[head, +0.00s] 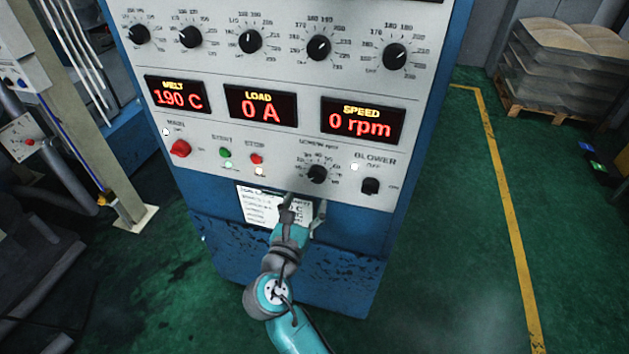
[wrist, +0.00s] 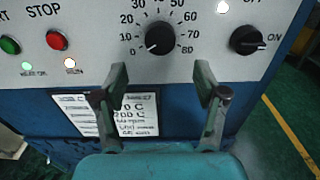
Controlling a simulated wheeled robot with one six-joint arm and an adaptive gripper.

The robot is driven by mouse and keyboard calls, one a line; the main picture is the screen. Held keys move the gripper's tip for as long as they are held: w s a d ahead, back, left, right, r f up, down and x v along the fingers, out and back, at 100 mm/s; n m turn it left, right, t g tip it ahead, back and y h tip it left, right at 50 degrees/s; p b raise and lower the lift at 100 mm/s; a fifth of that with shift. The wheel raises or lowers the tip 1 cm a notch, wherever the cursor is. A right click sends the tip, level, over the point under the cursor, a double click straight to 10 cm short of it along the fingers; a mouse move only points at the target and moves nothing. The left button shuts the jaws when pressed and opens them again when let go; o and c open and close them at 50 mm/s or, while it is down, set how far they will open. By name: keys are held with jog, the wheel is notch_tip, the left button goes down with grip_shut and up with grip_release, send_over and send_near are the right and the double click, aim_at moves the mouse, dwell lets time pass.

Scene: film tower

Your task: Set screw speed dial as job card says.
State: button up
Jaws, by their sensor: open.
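The screw speed dial (head: 317,174) is a round black knob on the grey panel below the speed display. In the wrist view the dial (wrist: 160,38) sits in a scale from 0 to 80, its white mark pointing lower left, near 0. My gripper (head: 305,203) is open and empty, just below the dial. In the wrist view the gripper's fingertips (wrist: 160,75) stand either side of the dial's line, apart from it. The job card (head: 257,209) is on the blue front below the panel; in the wrist view the card (wrist: 80,111) is partly hidden by a finger, its small print unreadable.
The speed display (head: 362,122) reads 0 rpm, load (head: 261,106) 0 A, melt (head: 174,96) 190 C. The black blower switch (head: 370,186) is right of the dial; the red stop button (head: 256,159) and green start button (head: 225,153) are left. Open green floor lies right.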

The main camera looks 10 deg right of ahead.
aim_at(316, 178)
jog(key=x, duration=0.8)
jog(key=c, duration=1.1)
